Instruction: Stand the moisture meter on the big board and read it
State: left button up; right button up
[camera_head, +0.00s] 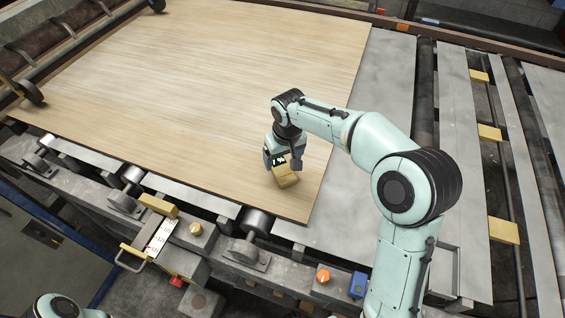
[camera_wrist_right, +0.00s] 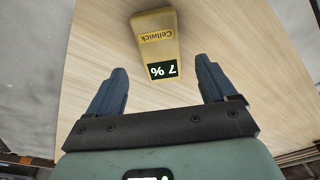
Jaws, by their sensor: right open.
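The moisture meter (camera_head: 286,177) is a small yellow block on the big board (camera_head: 190,80), near the board's front right corner. In the right wrist view the meter (camera_wrist_right: 158,42) shows a "Cellwick" label and a dark display reading 7 %, upside down in the picture. My right gripper (camera_head: 282,163) is over the meter. In the wrist view its two blue fingers (camera_wrist_right: 160,80) are wide apart, with clear gaps to the meter. Exactly how the meter's base meets the board is hard to tell. My left gripper is not in view.
Rollers (camera_head: 258,222) and a metal frame run along the board's front edge. A yellow block (camera_head: 158,206), a handled holder with a white strip (camera_head: 158,238), an orange knob (camera_head: 322,276) and a blue box (camera_head: 358,284) sit there. Most of the board is clear.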

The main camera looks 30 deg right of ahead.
aim_at(285, 173)
notch_tip(285, 173, up, 7)
jog(key=s, duration=0.1)
jog(key=shift+p, duration=0.3)
dwell(0.4)
